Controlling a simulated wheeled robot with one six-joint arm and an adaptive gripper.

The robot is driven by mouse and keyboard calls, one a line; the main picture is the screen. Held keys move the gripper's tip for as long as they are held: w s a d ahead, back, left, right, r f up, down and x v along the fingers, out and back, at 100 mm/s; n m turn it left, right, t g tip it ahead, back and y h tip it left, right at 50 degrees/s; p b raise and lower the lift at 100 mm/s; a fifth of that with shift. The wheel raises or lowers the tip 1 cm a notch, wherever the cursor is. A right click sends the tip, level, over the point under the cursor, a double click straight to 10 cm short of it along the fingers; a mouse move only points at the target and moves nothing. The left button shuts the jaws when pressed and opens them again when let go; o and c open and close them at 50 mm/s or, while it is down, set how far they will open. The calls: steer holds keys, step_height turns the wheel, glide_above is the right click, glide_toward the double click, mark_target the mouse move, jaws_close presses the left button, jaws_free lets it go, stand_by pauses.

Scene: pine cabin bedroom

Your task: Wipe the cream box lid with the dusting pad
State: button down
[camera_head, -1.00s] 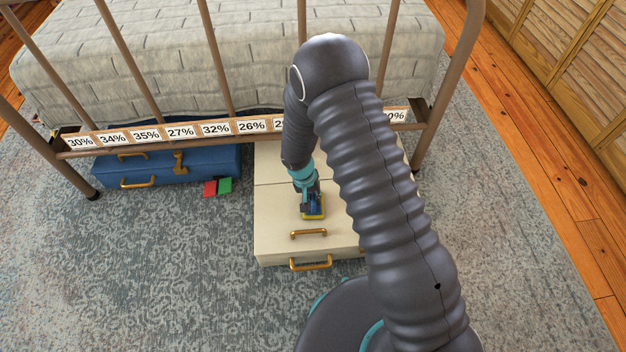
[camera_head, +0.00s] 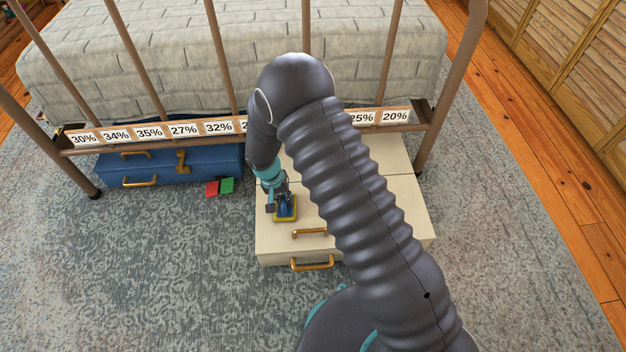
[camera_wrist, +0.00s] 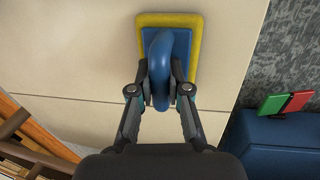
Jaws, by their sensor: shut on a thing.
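The cream box (camera_head: 385,195) stands on the carpet at the foot of the bed, its far part under the bed's rail. Its lid has a seam across it and a brass handle (camera_head: 310,232) near the front. The dusting pad (camera_head: 285,214) has a yellow base and a blue back with a looped handle. It lies flat at the left part of the lid and appears to touch it. My gripper (camera_head: 275,200) is shut on the pad's blue handle (camera_wrist: 158,60), which the wrist view shows between the fingers. My arm hides part of the lid's middle and right.
A blue case (camera_head: 170,165) with brass fittings lies left of the box, under the bed. The bed's metal rail (camera_head: 130,140) with percentage labels crosses above the box. Carpet is clear in front.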

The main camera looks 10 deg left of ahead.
steer(key=shift+a+f, duration=0.1)
steer(key=shift+a, duration=0.35)
steer(key=shift+f+b, duration=0.2)
steer(key=shift+b, duration=0.35)
steer(key=shift+w+d+r, duration=0.1)
steer(key=shift+d+r, duration=0.15)
steer(key=shift+d, duration=0.55)
steer(key=shift+w+d+b, duration=0.25)
steer(key=shift+w+d, duration=0.05)
steer(key=shift+d, duration=1.15)
steer(key=shift+w+d+b, duration=0.2)
steer(key=shift+w+d, duration=0.05)
steer(key=shift+d, duration=1.15)
steer(key=shift+w+d+b, duration=0.25)
steer(key=shift+w+d, duration=0.05)
steer(key=shift+d, duration=1.15)
steer(key=shift+d+r, duration=0.15)
steer(key=shift+d, duration=0.15)
step_height(320, 180, up, 3)
steer(key=shift+a+f+p, duration=0.1)
steer(key=shift+p, duration=0.45)
steer(key=shift+r+p, duration=1.3)
steer(key=shift+r, duration=1.3)
